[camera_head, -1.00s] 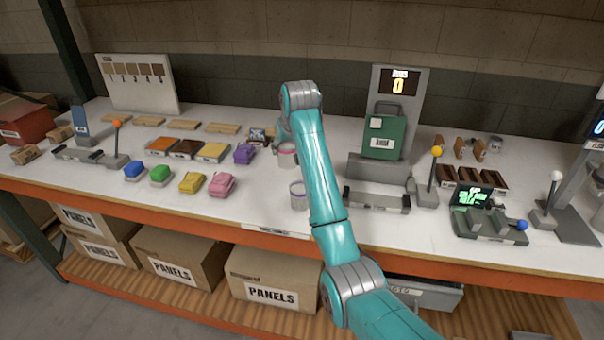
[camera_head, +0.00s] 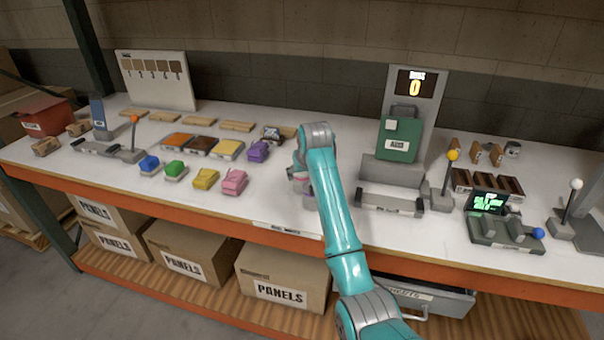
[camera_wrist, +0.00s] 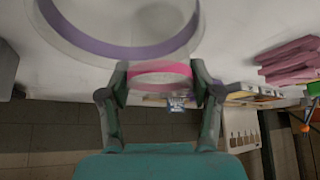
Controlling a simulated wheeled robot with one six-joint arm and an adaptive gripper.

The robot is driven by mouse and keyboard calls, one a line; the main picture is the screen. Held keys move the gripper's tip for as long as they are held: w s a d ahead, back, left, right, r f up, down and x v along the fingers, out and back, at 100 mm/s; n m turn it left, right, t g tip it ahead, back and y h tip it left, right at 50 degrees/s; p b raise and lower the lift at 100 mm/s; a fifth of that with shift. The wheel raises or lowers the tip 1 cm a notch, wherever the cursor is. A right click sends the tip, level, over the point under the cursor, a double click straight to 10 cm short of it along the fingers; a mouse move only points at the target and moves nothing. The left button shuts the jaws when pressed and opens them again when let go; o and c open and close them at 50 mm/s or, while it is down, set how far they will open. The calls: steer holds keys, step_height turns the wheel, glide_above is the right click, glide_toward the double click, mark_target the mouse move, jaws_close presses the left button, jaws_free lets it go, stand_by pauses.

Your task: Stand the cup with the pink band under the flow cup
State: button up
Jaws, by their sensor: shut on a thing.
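The cup with the pink band (camera_wrist: 160,69) is between my fingers in the wrist view. My gripper (camera_wrist: 161,84) is shut on it. In the head view my gripper (camera_head: 299,166) is low over the table's middle, and the arm hides most of the cup. A cup with a purple band (camera_wrist: 120,49) looms large and close in the wrist view, beside the held cup. In the head view only a bit of it (camera_head: 308,194) shows near the table's front. I cannot make out the flow cup in either view.
A yellow-knobbed lever (camera_head: 449,178) and a small green screen unit (camera_head: 488,202) stand farther right. Coloured blocks, including a pink one (camera_head: 233,181), lie left of my gripper.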

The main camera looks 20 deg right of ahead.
steer(key=shift+f, duration=0.15)
steer(key=o, duration=0.9)
